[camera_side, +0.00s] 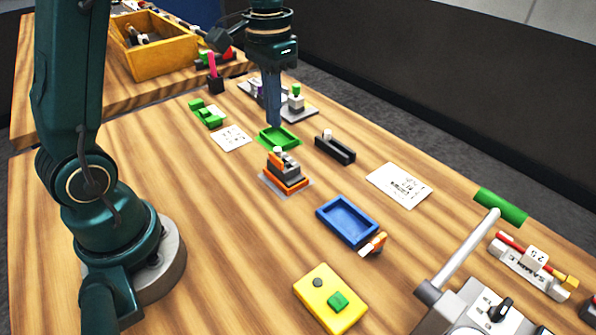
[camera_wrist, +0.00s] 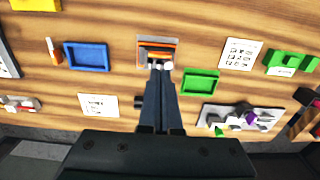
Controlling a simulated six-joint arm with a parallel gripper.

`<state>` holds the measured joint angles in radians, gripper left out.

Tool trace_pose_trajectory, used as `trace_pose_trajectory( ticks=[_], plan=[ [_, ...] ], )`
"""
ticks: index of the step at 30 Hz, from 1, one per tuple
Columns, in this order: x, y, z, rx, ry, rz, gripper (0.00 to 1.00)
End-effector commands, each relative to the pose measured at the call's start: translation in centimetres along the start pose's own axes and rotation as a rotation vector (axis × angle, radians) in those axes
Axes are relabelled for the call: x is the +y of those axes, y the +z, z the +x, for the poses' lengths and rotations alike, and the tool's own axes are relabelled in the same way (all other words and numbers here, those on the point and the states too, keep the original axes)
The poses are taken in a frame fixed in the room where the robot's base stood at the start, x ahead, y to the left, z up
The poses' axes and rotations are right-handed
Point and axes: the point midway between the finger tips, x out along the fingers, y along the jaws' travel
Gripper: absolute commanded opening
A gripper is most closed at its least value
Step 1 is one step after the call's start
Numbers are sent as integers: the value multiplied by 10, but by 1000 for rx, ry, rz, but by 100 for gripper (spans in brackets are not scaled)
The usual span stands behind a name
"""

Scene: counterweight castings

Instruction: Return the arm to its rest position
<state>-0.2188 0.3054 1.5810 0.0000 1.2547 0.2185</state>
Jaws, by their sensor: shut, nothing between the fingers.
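My gripper (camera_side: 272,124) points down with its long fingers together and nothing between them. In the side view its tips are above or near the far edge of a small green tray (camera_side: 278,138). In the wrist view my gripper (camera_wrist: 159,68) has its tips over the near side of a stepped orange and grey stack (camera_wrist: 157,42), left of the green tray (camera_wrist: 215,76). The stack (camera_side: 285,180) sits on a grey plate, with a light knob on top. I cannot tell the exact height of the tips above the table.
A blue tray (camera_side: 347,222), a black block (camera_side: 335,149) with a knob, and a yellow box (camera_side: 330,298) stand nearby. A lever device (camera_side: 480,310) is at the front right. A wooden crate (camera_side: 163,58) is at the back left. The table's left middle is clear.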

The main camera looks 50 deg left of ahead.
Motion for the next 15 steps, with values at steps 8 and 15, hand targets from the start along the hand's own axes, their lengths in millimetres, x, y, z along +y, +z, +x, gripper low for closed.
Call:
trace_pose_trajectory(
  ticks=[8, 15],
  plan=[
    [2, -1, -6, 20, -4, 9, 0],
    [24, 23, -46, 158, -28, 63, 0]
  ],
)
